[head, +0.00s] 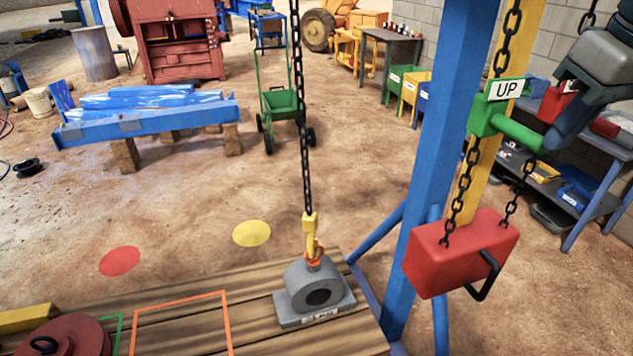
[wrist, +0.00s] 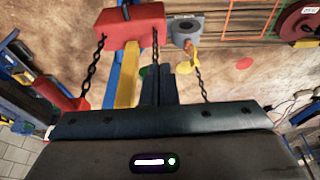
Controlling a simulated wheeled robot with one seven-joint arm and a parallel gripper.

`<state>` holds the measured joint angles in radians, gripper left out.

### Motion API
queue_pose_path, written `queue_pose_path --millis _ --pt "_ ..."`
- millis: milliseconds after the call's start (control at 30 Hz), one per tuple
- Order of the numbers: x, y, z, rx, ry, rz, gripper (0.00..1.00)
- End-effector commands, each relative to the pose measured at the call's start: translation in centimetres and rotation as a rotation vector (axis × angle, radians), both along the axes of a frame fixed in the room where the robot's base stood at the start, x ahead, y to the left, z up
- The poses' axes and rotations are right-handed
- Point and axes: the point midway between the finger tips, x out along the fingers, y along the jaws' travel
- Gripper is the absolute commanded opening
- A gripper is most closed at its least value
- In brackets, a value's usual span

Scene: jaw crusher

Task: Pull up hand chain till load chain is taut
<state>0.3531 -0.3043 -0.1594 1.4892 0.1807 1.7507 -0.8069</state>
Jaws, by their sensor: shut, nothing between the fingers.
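The black hand chain (head: 467,175) hangs at the right, beside the blue post. A green handle with an "UP" sign (head: 505,89) sits on it. A red box (head: 460,252) with a black bail hangs at the chain's lower end; it also shows in the wrist view (wrist: 130,24). The load chain (head: 303,120) runs down to a yellow hook (head: 310,225) at the orange eye of a grey bearing block (head: 318,288). It looks near straight; I cannot tell if it is taut. My gripper (head: 553,137) is shut and empty, close to the green handle's right end. Its fingers are together in the wrist view (wrist: 157,75).
The blue post (head: 440,120) stands left of the hand chain. The block rests on a wooden platform (head: 250,325) with a red wheel-like part (head: 65,338) at the left. A shelf (head: 585,215) with tools and bins stands at the right. Open dirt floor lies behind.

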Motion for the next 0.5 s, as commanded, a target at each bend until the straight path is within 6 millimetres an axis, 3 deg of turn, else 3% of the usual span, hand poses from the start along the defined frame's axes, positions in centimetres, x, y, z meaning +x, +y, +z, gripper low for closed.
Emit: queue_pose_path --millis 333,500 --pt "-0.4 -0.1 0.1 0.0 0.001 0.001 0.0" --pt "-1.1 -0.4 1.4 0.001 0.0 0.001 0.0"
